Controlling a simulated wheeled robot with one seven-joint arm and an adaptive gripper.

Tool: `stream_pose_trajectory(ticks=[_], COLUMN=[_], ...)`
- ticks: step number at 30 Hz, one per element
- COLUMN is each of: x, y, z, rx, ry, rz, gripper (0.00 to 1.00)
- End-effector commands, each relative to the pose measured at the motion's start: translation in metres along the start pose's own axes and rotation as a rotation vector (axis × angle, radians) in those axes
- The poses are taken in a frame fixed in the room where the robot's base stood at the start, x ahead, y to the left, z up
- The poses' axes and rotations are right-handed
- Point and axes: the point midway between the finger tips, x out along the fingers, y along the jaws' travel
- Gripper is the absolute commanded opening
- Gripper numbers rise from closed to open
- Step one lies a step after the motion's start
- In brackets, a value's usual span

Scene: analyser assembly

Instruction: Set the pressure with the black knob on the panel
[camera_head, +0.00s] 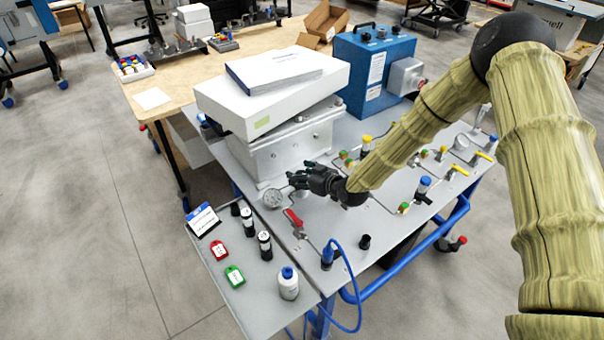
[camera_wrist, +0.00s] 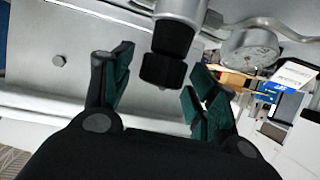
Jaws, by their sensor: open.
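The black knob (camera_wrist: 165,70) shows in the wrist view below a silver fitting, between the two fingers of my gripper (camera_wrist: 160,88). The fingers, with green pads, are open and a gap shows on both sides of the knob. A round pressure gauge (camera_wrist: 250,50) sits right of the knob in the wrist view; its reading is too small to tell. In the head view my gripper (camera_head: 297,180) is at the front of the grey panel (camera_head: 335,215), just right of the gauge (camera_head: 273,198). I cannot make out the knob there.
A red-handled valve (camera_head: 294,218) lies just in front of my gripper. A white analyser box (camera_head: 270,100) stands behind it, and a blue box (camera_head: 372,70) farther back. Valves with yellow handles (camera_head: 458,170) are to the right. Bottles and red and green tags (camera_head: 235,276) lie front left.

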Motion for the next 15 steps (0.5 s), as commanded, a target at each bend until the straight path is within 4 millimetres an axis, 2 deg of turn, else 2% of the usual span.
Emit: stream_pose_trajectory(ticks=[3, 10, 15], x=[0.0, -0.0003, -0.0003], y=[-0.0001, 0.0, 0.0], z=[0.0003, 0.0003, 0.0004], rx=[0.0, 0.0, 0.002], ry=[0.0, 0.0, 0.0], rz=[0.0, 0.0, 0.003], gripper=[0.56, 0.14, 0.12])
